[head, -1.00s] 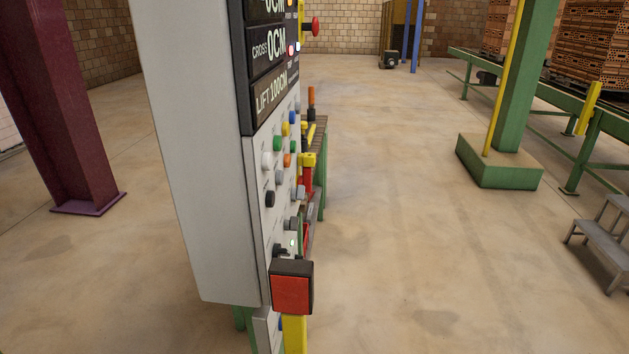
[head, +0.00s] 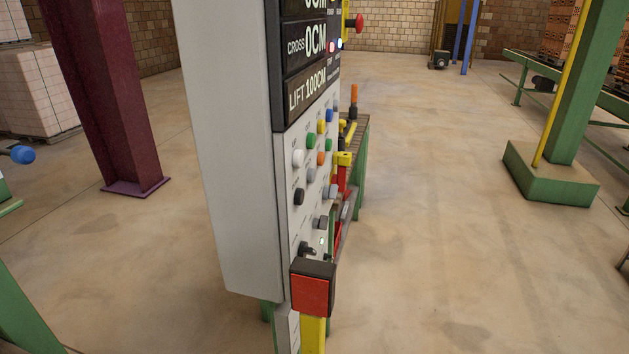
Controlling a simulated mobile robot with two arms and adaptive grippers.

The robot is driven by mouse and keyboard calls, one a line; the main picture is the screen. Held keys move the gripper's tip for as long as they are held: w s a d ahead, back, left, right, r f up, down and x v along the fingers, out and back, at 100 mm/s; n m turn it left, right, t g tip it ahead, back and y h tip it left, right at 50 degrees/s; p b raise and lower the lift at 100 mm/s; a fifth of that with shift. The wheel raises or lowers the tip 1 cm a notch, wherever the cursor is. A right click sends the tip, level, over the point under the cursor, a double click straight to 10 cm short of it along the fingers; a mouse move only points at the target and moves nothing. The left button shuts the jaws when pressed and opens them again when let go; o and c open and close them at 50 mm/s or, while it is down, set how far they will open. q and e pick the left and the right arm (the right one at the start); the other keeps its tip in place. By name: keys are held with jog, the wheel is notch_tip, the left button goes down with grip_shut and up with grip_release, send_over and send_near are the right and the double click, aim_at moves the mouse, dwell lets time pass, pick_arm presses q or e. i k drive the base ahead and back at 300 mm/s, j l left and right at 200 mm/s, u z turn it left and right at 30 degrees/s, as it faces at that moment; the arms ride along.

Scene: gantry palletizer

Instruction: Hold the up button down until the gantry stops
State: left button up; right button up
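The control cabinet (head: 232,150) stands upright near the middle of the head view, seen at a steep angle from its side. Its narrow front panel (head: 291,235) carries several coloured buttons, among them a white button (head: 298,158), a green button (head: 311,140) and a black button (head: 299,196). Their labels are too small and slanted to read, so I cannot tell which is the up button. The display (head: 307,88) above reads CROSS 0CM and LIFT 100CM. Neither of my grippers is in view.
A red-faced box (head: 311,294) on a yellow post stands close in front of the panel. A purple column (head: 105,95) is at left, a green column on a plinth (head: 551,170) at right. Open floor (head: 440,230) lies right of the cabinet.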

aim_at(297, 160)
jog(key=l+u, duration=0.1)
jog(key=u, duration=0.35)
jog(key=i+l+u, duration=0.1)
jog(key=u, duration=0.3)
jog(key=l+u, duration=0.1)
jog(key=u, duration=0.35)
jog(key=l+u, duration=0.25)
jog(key=l, duration=0.35)
jog(key=l+u, duration=0.25)
jog(key=l, duration=0.35)
jog(key=l+u, duration=0.2)
jog(key=l, duration=0.4)
jog(key=k+l+u, duration=0.1)
jog(key=l+u, duration=0.15)
jog(key=l, duration=0.3)
jog(key=k+l+u, duration=0.1)
jog(key=l+u, duration=0.15)
jog(key=l, duration=0.3)
